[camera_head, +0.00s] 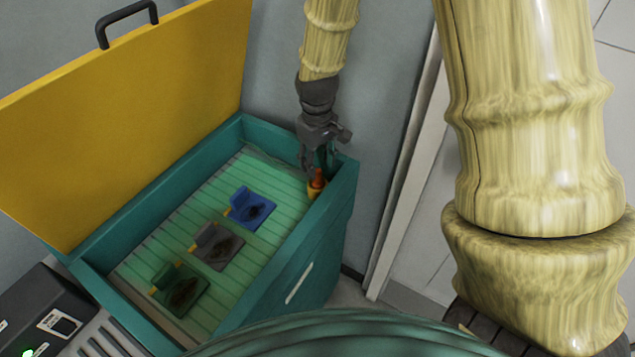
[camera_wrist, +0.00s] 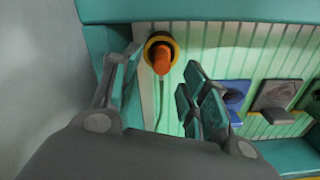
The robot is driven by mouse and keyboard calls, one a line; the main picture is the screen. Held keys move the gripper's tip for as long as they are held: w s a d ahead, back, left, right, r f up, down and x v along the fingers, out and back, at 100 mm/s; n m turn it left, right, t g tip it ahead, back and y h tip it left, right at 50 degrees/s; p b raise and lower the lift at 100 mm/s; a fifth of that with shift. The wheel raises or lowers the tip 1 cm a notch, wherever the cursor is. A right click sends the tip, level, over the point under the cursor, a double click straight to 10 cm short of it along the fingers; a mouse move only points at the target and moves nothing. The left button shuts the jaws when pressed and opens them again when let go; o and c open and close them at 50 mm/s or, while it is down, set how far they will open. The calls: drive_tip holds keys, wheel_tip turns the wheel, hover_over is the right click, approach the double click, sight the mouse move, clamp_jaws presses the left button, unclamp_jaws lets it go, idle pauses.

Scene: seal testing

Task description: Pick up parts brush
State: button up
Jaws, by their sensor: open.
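What looks like the parts brush is an orange-tipped piece (camera_head: 318,178) standing in a yellow ring or cup (camera_head: 314,193) at the back right corner of the teal basin (camera_head: 283,250). In the wrist view, the orange piece (camera_wrist: 162,62) pokes out of the yellow ring (camera_wrist: 149,45), and a thin cord or line runs down below it. My gripper (camera_head: 318,163) points down over that corner, close above the orange piece. In the wrist view, my gripper's fingers (camera_wrist: 160,75) are apart, one on each side of the orange piece, with nothing held. Bristles are not visible.
Blue (camera_head: 250,208), grey (camera_head: 216,246) and green (camera_head: 180,289) holders with dark parts lie on the slatted basin floor. The yellow lid (camera_head: 120,110) stands open on the left. The basin's right wall and the grey room wall are close to my gripper.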

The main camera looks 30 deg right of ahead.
sight(317, 170)
drive_tip(key=shift+s+f, duration=0.15)
drive_tip(key=shift+f, duration=0.05)
drive_tip(key=shift+f+p, duration=0.75)
drive_tip(key=shift+f, duration=1.7)
clamp_jaws()
